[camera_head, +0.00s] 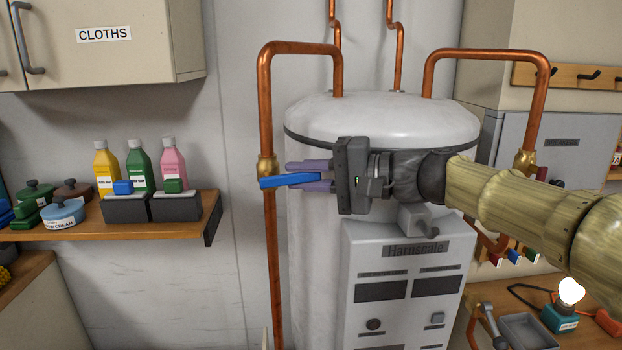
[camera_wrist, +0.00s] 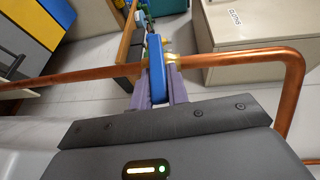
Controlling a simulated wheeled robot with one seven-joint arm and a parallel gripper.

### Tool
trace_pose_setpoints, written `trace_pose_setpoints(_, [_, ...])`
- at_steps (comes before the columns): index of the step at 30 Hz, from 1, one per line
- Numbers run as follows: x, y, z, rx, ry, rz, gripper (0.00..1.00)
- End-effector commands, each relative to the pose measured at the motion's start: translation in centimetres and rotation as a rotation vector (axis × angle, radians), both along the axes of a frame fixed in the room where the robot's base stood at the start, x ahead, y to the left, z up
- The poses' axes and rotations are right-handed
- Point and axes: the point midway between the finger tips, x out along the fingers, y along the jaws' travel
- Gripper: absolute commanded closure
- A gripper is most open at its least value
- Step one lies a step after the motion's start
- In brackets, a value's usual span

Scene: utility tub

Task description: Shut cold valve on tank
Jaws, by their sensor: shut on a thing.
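The white tank (camera_head: 380,112) stands in the middle of the head view, with copper pipes at its top. A brass valve (camera_head: 267,166) sits on the left vertical pipe (camera_head: 266,95). Its blue lever (camera_head: 272,183) lies roughly level, across the pipe. My gripper (camera_head: 291,177) comes from the right with its purple fingers shut on the lever. In the wrist view the blue lever (camera_wrist: 156,70) runs between the fingers, crossing the copper pipe (camera_wrist: 75,78), with the brass valve fitting (camera_wrist: 171,61) beside it. The inner end of the lever is partly hidden by the gripper.
A right pipe (camera_head: 540,100) has another brass fitting (camera_head: 525,160). A grey control box (camera_head: 405,265) marked "Harnscale" stands below my gripper. A shelf (camera_head: 130,228) with bottles is at left, under a cabinet (camera_head: 110,50) labelled "CLOTHS". The wall left of the pipe is clear.

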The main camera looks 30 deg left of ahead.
Motion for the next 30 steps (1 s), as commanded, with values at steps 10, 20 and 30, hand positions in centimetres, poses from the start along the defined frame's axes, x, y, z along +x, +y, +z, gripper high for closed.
trace_pose_setpoints(10, [0.1, 0.0, 0.0, -0.001, 0.001, -0.001, 0.64])
trace_pose_setpoints(20, [0.1, 0.0, 0.0, -0.001, 0.000, -0.001, 0.62])
trace_pose_setpoints(30, [0.6, -2.1, 0.1, -0.001, -0.002, -0.007, 0.62])
